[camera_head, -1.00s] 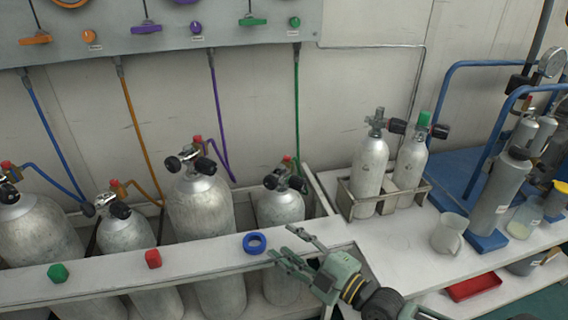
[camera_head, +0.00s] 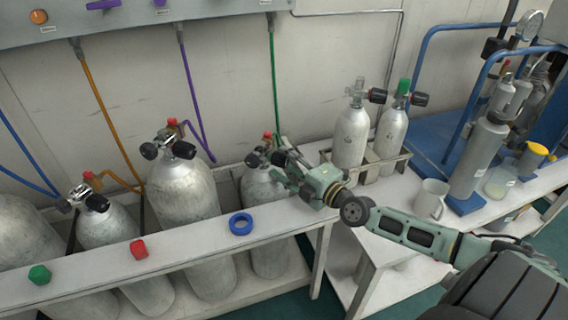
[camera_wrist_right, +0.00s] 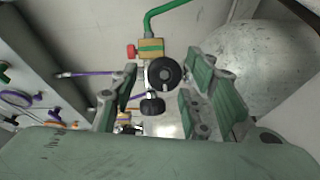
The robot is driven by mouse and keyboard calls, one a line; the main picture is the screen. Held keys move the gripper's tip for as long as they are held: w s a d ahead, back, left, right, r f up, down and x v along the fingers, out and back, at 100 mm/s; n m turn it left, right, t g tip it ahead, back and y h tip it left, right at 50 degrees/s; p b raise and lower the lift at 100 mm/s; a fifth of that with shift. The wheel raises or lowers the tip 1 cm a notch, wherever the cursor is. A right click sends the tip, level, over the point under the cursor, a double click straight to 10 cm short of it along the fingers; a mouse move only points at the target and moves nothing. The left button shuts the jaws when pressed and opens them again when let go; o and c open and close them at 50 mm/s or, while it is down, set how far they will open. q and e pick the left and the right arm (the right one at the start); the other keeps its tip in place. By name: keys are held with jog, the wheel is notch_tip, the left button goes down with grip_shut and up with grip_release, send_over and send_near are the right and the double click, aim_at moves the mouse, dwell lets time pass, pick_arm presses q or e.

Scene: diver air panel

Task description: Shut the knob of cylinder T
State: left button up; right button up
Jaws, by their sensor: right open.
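The rightmost cylinder in the rack (camera_head: 262,190) has a valve with black knobs and a green hose. No letter T is readable on any cylinder. My right gripper (camera_head: 284,172) is at this valve, coming from the right, and partly hides it. In the right wrist view my right gripper (camera_wrist_right: 165,82) is open, its green fingers on either side of the valve. A round black knob (camera_wrist_right: 165,72) lies between the fingers, with a smaller black knob (camera_wrist_right: 152,105) below it. I cannot tell whether the fingers touch the knob. My left gripper is not in view.
A large cylinder (camera_head: 180,190) with an orange-purple hose area stands to the left in the rack. A blue ring (camera_head: 240,224), a red cap (camera_head: 138,249) and a green cap (camera_head: 39,274) lie on the rack's front rail. Two small cylinders (camera_head: 350,138) stand on the right bench beside a mug (camera_head: 430,199).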

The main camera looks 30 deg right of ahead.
jog(key=shift+w+a, duration=0.1)
jog(key=shift+w, duration=0.4)
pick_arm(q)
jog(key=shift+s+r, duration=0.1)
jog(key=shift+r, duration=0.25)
pick_arm(e)
jog(key=c, duration=1)
jog(key=shift+r, duration=0.1)
jog(key=shift+c, duration=0.2)
